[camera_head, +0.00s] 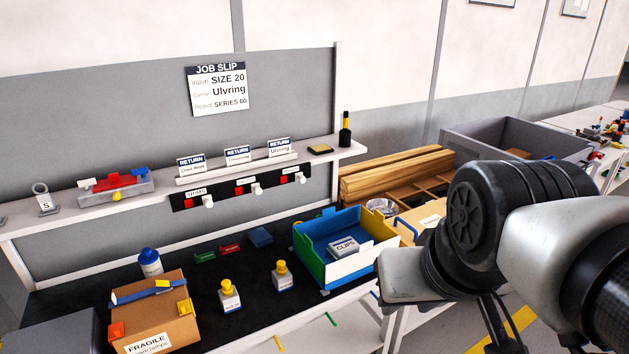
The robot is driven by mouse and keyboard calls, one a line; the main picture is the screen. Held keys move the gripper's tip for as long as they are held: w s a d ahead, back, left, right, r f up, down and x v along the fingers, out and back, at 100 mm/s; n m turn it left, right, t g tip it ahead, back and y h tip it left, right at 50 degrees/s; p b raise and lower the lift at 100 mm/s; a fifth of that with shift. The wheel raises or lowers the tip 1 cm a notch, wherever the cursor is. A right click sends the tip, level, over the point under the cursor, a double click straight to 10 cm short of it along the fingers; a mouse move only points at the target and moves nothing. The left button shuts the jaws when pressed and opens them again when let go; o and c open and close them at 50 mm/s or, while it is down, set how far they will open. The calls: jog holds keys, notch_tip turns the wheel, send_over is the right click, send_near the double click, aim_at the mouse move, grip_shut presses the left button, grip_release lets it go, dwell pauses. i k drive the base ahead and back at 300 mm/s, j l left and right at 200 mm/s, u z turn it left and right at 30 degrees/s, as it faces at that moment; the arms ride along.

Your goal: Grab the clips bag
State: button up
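The clips bag (343,246), a small grey-white pack with a "CLIPS" label, lies inside an open bin (360,268). The bin has blue, yellow, green and white walls and stands at the right part of the black bench top. My arm comes in from the right, and its dark and grey links stand to the right of the bin. Thin dark parts that look like my gripper (497,338) show at the bottom edge, below the arm and well apart from the bag. They are partly cut off, so their opening is unclear.
Small yellow-capped bottles (282,276) stand left of the bin, and a cardboard box (155,312) marked FRAGILE sits further left. A shelf (200,185) with labels and switches runs behind. Wooden beams (395,172) and a large grey crate (515,135) are at the back right.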

aim_at(343, 248)
jog(key=i+l+u, duration=0.35)
jog(key=i+l, duration=0.2)
jog(key=i+l+u, duration=0.2)
jog(key=l, duration=0.2)
jog(key=i+l+u, duration=0.15)
jog(key=i+l, duration=0.15)
jog(key=i+l+u, duration=0.2)
jog(key=l, duration=0.3)
